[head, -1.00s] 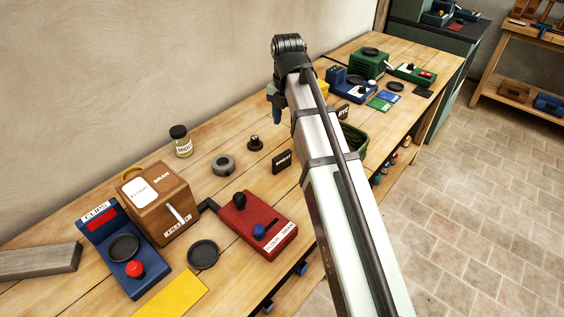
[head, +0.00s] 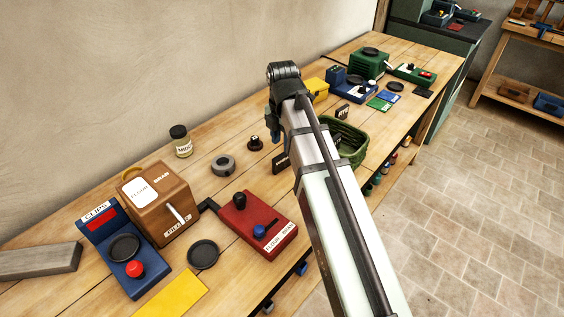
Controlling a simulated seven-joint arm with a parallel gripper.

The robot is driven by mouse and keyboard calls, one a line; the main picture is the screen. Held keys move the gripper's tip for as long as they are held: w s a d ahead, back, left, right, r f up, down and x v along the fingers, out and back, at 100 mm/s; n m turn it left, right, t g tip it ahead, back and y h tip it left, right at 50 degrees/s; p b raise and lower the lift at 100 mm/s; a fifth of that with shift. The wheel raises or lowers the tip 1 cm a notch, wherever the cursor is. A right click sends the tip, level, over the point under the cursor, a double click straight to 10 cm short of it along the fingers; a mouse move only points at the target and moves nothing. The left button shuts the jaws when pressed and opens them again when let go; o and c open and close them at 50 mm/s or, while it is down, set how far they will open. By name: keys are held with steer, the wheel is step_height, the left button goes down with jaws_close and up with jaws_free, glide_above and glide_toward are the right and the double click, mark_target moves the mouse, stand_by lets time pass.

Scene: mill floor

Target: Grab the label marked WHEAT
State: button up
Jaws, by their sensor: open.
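The WHEAT label (head: 279,164) is a small dark upright plate with white lettering on the wooden bench. In the head view my arm hides its right part, so only its left end shows. My gripper (head: 277,141) points down beside my arm, just above and behind the label in the picture. It is open, with its fingers small and partly hidden by the arm. I see nothing held in it, and I cannot tell its height above the bench.
A dark RYE label (head: 342,111) and a green basket (head: 350,141) stand right of my arm. Bare bench lies around the ring.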

mark_target(282, 155)
steer(key=shift+s+f, duration=0.15)
steer(key=shift+f, duration=4)
jaws_close()
